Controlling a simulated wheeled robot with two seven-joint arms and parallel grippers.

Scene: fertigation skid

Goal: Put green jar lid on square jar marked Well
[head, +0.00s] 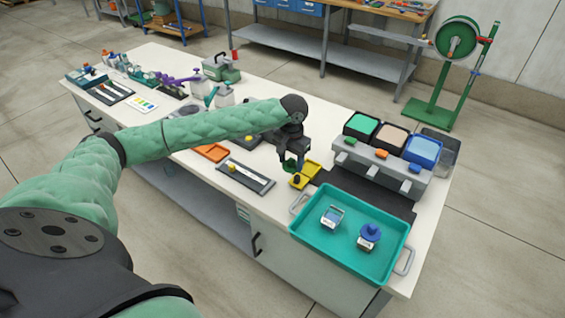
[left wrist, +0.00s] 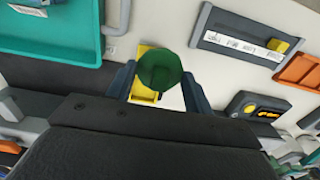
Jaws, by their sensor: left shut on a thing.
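My left gripper (head: 290,160) is shut on the green jar lid (head: 289,166) and holds it above the bench near the yellow tray. In the left wrist view the round green lid (left wrist: 160,70) sits between the two fingers, in front of a yellow tray (left wrist: 147,93). An open square jar (head: 332,217) with a white label stands in the teal tray (head: 297,236), to the right of and nearer than the gripper. A second jar with a blue lid (head: 369,233) stands beside it. The label words are too small to read. My right gripper is not in view.
The yellow tray (head: 312,170) holds a small dark object. A grey rack with green, tan and blue bins (head: 425,150) stands behind the teal tray. A grey label strip (head: 245,178) and an orange tray (head: 212,153) lie left of the gripper. Bottles crowd the far left.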

